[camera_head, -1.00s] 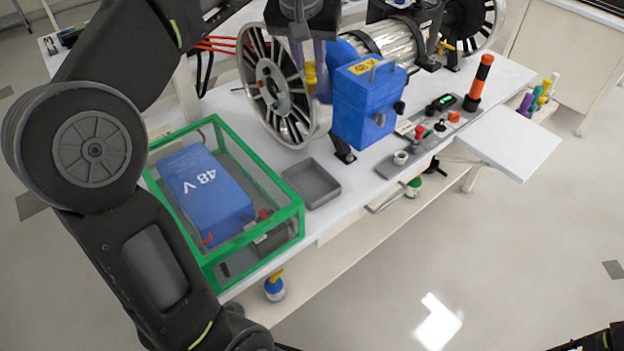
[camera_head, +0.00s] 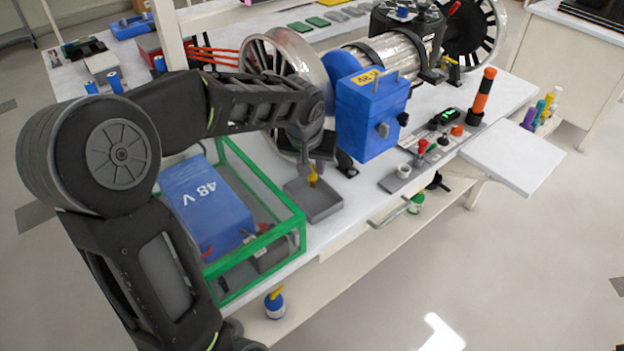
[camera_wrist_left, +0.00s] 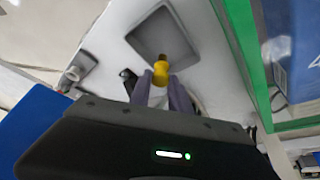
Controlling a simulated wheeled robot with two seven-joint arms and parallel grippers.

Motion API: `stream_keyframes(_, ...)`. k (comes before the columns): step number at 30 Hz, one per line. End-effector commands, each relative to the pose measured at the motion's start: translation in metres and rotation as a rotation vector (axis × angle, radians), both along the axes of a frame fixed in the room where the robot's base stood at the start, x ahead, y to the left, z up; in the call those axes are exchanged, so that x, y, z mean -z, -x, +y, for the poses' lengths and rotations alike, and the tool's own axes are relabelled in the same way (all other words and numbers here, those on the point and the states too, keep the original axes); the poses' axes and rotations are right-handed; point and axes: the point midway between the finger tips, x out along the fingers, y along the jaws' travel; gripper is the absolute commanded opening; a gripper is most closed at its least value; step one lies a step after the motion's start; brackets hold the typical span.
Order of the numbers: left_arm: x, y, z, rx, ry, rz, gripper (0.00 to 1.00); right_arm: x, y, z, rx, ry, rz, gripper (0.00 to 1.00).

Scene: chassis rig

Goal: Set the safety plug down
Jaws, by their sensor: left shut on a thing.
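The yellow safety plug (camera_head: 312,175) is between the fingers of my left gripper (camera_head: 314,170), which is shut on it. In the head view the plug is in line with the grey tray (camera_head: 322,212). In the left wrist view the plug (camera_wrist_left: 161,68) shows between the fingertips (camera_wrist_left: 164,80), with the tray (camera_wrist_left: 150,22) just beyond it. I cannot tell whether the plug touches the tray. The tray looks empty otherwise. My right gripper is not in view.
The green-framed clear box (camera_head: 304,232) with a blue 48 V battery (camera_head: 205,205) stands left of the tray. A blue 48 V box (camera_head: 368,120) and a wheel (camera_head: 280,75) stand behind it. A control panel (camera_head: 425,160) is to the right.

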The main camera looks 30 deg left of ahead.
Motion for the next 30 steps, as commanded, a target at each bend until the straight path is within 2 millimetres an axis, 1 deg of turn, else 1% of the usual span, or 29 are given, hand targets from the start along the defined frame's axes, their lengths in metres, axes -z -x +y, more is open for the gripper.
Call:
stream_keyframes(2,0.004,0.0,0.0,0.0,0.0,-0.001,0.0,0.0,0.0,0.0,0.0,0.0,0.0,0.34)
stream_keyframes(11,0.005,0.0,0.0,0.0,0.0,-0.001,0.0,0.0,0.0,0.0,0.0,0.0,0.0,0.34)
stream_keyframes(14,0.014,0.0,0.0,0.0,0.0,0.002,0.0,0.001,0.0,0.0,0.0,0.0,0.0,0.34)
stream_keyframes(18,0.035,0.0,0.0,0.0,0.0,0.003,0.0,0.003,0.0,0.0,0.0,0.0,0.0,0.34)
stream_keyframes(21,0.045,0.0,0.0,0.0,0.0,0.001,0.0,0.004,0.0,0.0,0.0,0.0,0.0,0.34)
stream_keyframes(30,0.047,0.0,0.0,0.0,0.0,-0.001,0.0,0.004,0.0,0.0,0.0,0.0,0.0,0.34)
